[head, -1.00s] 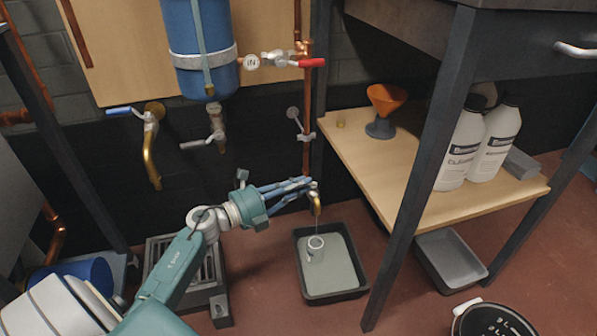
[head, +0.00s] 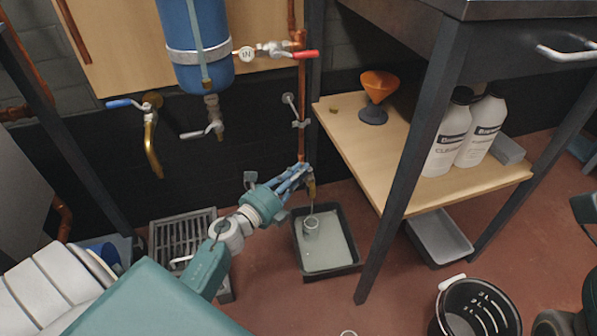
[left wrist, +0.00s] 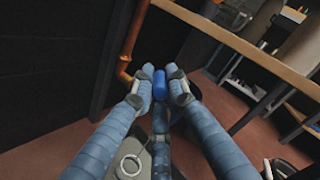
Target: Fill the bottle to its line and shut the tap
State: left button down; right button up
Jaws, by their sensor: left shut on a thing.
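My left gripper (head: 303,177) is shut on the blue tap handle (left wrist: 160,86) at the foot of the copper pipe; its fingers hide most of the handle in the head view. The brass tap spout (head: 311,188) points down just beyond the fingertips. A thin stream falls from it toward a small clear bottle (head: 311,228) standing upright in a black tray (head: 355,245). The bottle's round rim also shows in the left wrist view (left wrist: 131,165). Its fill line and water level are too small to read. My right gripper is not in view.
A wooden shelf (head: 350,150) with an orange funnel (head: 379,86) and white bottles (head: 447,135) is to the right, behind a dark table leg (head: 398,200). A floor grate (head: 183,240) lies left. A black bucket (head: 478,308) stands front right.

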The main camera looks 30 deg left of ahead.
pick_arm(q)
jog(key=shift+a+r, duration=0.15)
jog(key=c, duration=1.7)
grip_release()
jog(key=shift+c, duration=0.2)
jog(key=s+a, duration=0.1)
jog(key=s, duration=1.1)
jog(key=shift+a, duration=0.1)
